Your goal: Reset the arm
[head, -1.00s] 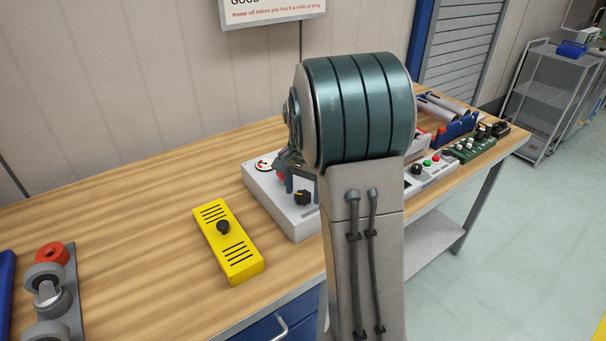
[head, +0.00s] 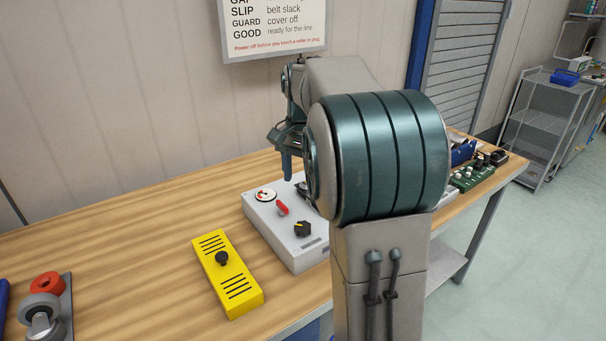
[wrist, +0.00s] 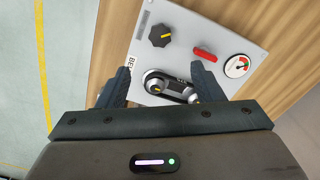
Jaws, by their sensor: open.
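My gripper (head: 287,150) is raised above the grey control box (head: 290,252) in the head view, its fingers pointing down. Beyond and below the fingers lies the control box (wrist: 195,30), with a black knob (wrist: 161,35), a red lever (wrist: 205,54), a round gauge (wrist: 237,66) and a small belt-and-roller unit (wrist: 168,86). My arm hides the right part of the box in the head view.
A yellow box (head: 228,275) with a black knob lies left of the control box. A roller stand (head: 46,312) is at the far left. A green board (head: 474,176) and a blue holder (head: 462,152) are at the right. A sign (head: 273,28) hangs on the wall.

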